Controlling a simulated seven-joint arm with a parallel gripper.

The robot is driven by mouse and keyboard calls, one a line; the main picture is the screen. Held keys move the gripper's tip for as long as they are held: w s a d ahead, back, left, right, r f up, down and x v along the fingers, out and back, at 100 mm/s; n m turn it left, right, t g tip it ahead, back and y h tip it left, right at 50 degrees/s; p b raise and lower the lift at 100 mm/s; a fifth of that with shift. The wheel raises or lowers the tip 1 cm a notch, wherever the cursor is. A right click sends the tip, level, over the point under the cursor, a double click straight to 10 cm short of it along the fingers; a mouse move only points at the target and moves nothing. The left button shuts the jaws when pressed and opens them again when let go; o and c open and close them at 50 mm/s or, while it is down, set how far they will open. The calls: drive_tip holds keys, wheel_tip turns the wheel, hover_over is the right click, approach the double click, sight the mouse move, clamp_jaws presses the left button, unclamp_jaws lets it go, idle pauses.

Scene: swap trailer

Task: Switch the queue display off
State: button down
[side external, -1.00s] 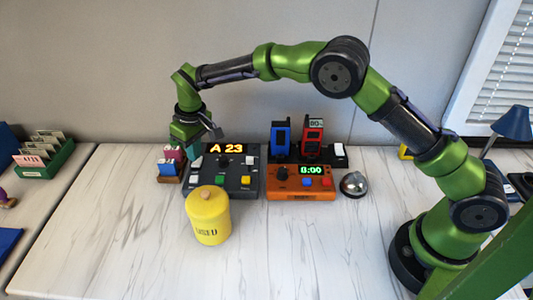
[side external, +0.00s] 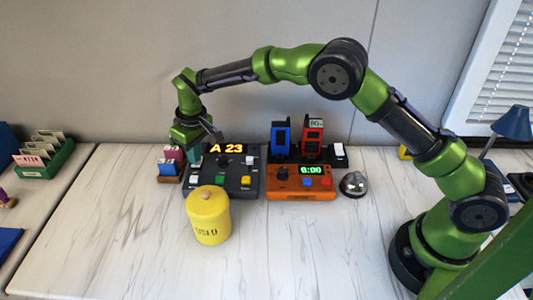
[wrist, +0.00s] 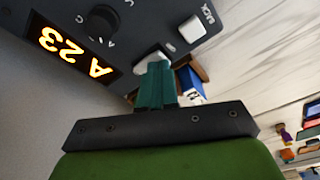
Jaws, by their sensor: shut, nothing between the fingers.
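The queue display is a dark grey console (side external: 228,180) with a lit amber "A 23" readout (side external: 226,148), a black knob and several coloured buttons. In the wrist view the readout (wrist: 75,50) shows lit at the left, with the knob (wrist: 103,24) beside it. A white rocker switch (wrist: 150,54) sits near the console's edge. My gripper (wrist: 156,68) is shut and empty, its teal fingertips at the rocker and partly hiding it. I cannot tell whether they press it. In the side view my gripper (side external: 190,150) is over the console's back left corner.
A small holder with coloured cards (side external: 168,168) stands close left of the console. A yellow canister (side external: 208,217) stands in front. An orange timer box (side external: 290,190) and a bell (side external: 354,184) stand to the right.

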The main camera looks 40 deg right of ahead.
drive_tip(key=shift+f, duration=0.45)
drive_tip(key=shift+r, duration=3.55)
drive_tip(key=shift+s+d+f+m, duration=0.25)
drive_tip(key=shift+s+f+m, duration=0.05)
drive_tip(key=shift+s+f, duration=0.55)
drive_tip(key=s+d+r+m+t, duration=0.1)
drive_tip(key=s+d+r, duration=0.3)
drive_tip(key=s, duration=0.6)
drive_tip(key=s+d+r+m+t+y, duration=0.1)
drive_tip(key=s+d+r, duration=0.4)
drive_tip(key=s, duration=0.5)
drive_tip(key=s+d+r+m+t, duration=0.3)
drive_tip(key=s+d, duration=0.4)
drive_tip(key=s, duration=0.3)
drive_tip(key=shift+r+m+y, duration=0.3)
drive_tip(key=shift+r+m, duration=0.4)
drive_tip(key=shift+r, duration=0.35)
drive_tip(key=shift+d, duration=0.1)
